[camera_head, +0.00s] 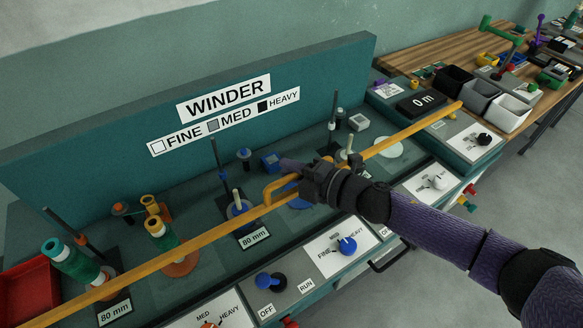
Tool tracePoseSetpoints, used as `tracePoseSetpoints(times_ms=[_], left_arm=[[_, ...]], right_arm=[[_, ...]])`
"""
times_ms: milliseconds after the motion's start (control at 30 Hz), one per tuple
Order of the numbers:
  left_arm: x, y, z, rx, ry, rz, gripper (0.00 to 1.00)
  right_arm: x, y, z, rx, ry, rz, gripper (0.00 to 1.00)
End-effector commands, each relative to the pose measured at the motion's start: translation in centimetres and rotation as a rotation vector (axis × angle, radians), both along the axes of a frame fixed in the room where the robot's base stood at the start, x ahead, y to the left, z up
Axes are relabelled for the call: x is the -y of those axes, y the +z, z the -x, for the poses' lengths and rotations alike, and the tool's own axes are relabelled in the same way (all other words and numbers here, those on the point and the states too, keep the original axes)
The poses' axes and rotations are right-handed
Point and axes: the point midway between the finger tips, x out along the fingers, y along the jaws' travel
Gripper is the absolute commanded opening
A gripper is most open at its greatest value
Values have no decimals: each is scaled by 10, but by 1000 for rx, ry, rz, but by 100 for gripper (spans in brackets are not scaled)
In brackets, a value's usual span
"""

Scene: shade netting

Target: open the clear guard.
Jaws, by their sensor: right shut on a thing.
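The guard's yellow-orange edge bar (215,234) runs diagonally across the winder, from the lower left to the upper right. Its clear panel is hard to make out. An orange loop handle (268,191) stands out from the bar near its middle. My right gripper (303,178) is shut on this handle, its arm reaching in from the lower right. The gripper hides the right part of the handle and some of the bar. My left gripper is not in view.
Behind the bar is the teal winder bench with a green spool (73,262), an orange-based spool (160,235) and upright posts. Control plates with a blue knob (347,245) line the front. A red bin (28,290) is at left. A wooden table (440,54) with bins stands at upper right.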

Motion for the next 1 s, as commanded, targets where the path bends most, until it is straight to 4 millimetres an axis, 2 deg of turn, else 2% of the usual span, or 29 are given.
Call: tracePoseSetpoints(times_ms=[533, 1000], left_arm=[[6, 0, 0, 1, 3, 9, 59], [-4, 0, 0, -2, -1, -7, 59]], right_arm=[[0, -1, 0, -2, 0, 1, 0], [0, -1, 0, -2, 0, 1, 0]])
